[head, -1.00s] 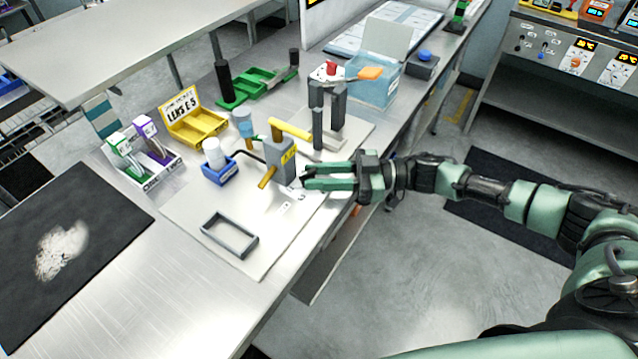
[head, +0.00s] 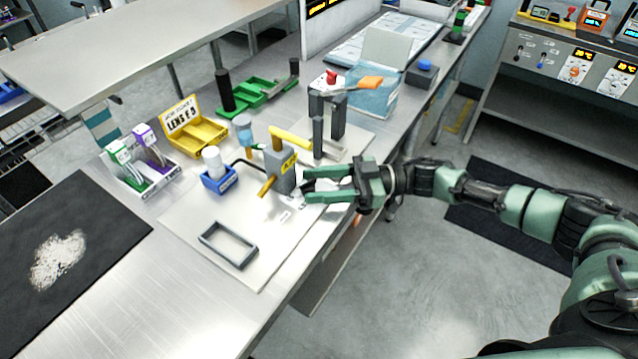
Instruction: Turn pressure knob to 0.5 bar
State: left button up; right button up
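A grey block with a yellow label (head: 287,165) stands upright on a pale board (head: 190,222), with yellow bars sticking out of it. My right gripper (head: 307,185) is just right of this block. Its two green fingers are apart and point left at the block's lower right side. Nothing is clearly held between them. I cannot make out a pressure knob or a bar scale on the block. Small dials show on a control panel (head: 555,60) at the far right, but their markings are too small to read. My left gripper is not in view.
A grey rectangular frame (head: 228,246) lies in front on the board. A blue bin (head: 220,180) and a yellow bin (head: 197,138) stand to the left. A grey stand (head: 338,118) rises behind my gripper.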

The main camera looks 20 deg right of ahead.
jog(key=shift+d, duration=0.1)
jog(key=b+v, duration=0.2)
jog(key=v, duration=0.5)
jog(key=shift+f, duration=0.1)
jog(key=shift+d, duration=0.35)
